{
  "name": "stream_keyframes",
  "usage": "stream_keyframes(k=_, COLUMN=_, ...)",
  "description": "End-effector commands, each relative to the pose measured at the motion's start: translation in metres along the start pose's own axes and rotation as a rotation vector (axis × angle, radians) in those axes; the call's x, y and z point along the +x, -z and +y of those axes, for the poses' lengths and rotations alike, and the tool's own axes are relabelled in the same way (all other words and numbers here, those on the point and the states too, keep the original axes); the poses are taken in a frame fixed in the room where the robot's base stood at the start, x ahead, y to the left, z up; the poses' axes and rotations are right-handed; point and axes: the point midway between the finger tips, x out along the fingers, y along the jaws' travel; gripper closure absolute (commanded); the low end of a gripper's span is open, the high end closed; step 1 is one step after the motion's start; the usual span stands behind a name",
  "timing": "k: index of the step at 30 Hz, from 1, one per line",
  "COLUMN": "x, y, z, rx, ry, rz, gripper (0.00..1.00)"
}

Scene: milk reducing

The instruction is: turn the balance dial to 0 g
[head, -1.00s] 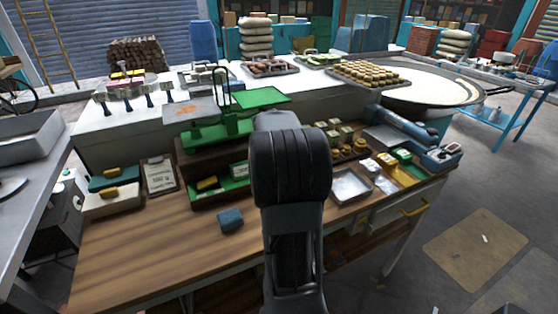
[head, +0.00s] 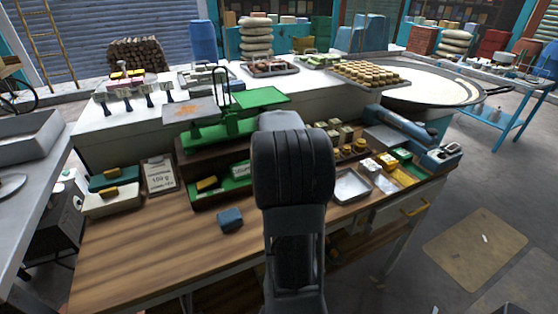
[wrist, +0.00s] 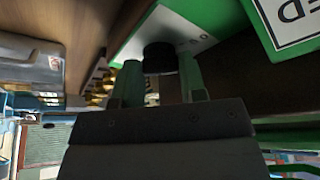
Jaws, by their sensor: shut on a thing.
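The green balance (head: 222,132) stands on a dark wooden riser at the back of the bench in the head view. It carries a grey plate on its left and a green pan (head: 262,97) on its right. In the wrist view the black balance dial (wrist: 160,57) sits on a white panel with a green border and small marks that I cannot read. My gripper (wrist: 160,72) has its two green fingers on either side of the dial and is shut on it. In the head view my own arm hides the gripper and the dial.
A green tray (head: 205,198) and a blue block (head: 229,218) lie left of my arm. A clipboard card (head: 159,176) reads 100 g. A metal tray (head: 351,187) and small goods lie right. The bench front is clear.

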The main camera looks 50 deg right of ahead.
Motion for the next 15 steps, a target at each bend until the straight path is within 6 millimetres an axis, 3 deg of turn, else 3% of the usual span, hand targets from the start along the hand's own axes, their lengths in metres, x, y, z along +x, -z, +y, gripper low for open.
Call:
stream_keyframes(k=6, x=-0.0005, y=0.0002, z=0.0020, rx=-0.165, ry=0.069, rz=-0.001, gripper=0.85)
stream_keyframes(k=15, x=0.0001, y=0.0003, z=0.0021, rx=-0.232, ry=0.096, rz=0.001, gripper=0.85)
